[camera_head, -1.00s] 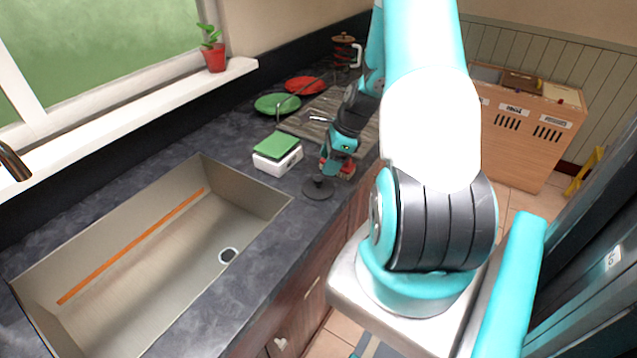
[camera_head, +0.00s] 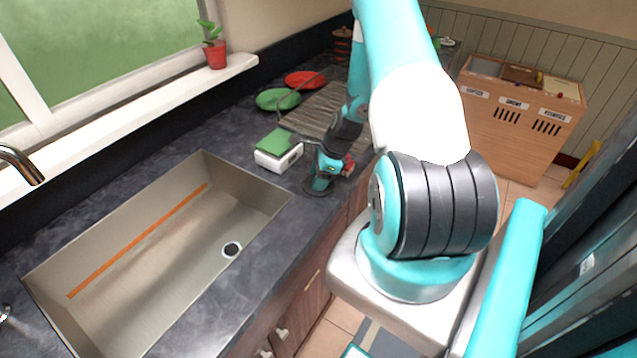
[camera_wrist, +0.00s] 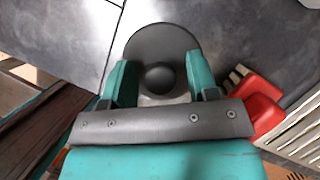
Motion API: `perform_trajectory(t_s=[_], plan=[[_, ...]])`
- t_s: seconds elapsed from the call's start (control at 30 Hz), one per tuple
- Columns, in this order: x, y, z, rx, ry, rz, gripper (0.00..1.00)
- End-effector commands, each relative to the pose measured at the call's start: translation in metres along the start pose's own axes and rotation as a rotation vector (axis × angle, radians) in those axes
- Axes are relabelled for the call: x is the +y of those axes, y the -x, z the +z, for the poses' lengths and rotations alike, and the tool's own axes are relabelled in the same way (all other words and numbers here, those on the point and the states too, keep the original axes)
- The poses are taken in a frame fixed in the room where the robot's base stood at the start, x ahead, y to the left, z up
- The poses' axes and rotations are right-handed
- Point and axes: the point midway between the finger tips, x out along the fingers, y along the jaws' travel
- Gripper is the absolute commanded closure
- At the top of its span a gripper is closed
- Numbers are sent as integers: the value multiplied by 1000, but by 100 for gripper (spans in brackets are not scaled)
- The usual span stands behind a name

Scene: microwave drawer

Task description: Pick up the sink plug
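The sink plug (camera_wrist: 160,38) is a dark round disc with a knob in its middle, lying flat on the dark worktop. In the head view it is mostly hidden by my gripper (camera_head: 320,184), which is low over the worktop to the right of the sink. In the wrist view the two teal fingers of my gripper (camera_wrist: 159,64) are apart, one on each side of the knob. No firm contact with the knob shows.
The sink (camera_head: 150,240) is on the left, with a drain hole (camera_head: 232,249). A white box with a green top (camera_head: 278,150) stands just behind my gripper. A red object (camera_wrist: 262,100) is close to the right finger. Green (camera_head: 277,99) and red (camera_head: 305,79) plates are farther back.

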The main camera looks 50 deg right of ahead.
Motion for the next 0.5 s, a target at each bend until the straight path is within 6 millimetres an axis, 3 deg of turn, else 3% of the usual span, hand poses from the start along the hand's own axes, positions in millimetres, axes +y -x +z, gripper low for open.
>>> perform_trajectory(t_s=[0.03,0.2,0.5], plan=[[0,0,0,0,0,0,58],[0,0,0,0,0,0,93],[0,2,1,0,0,0,93]])
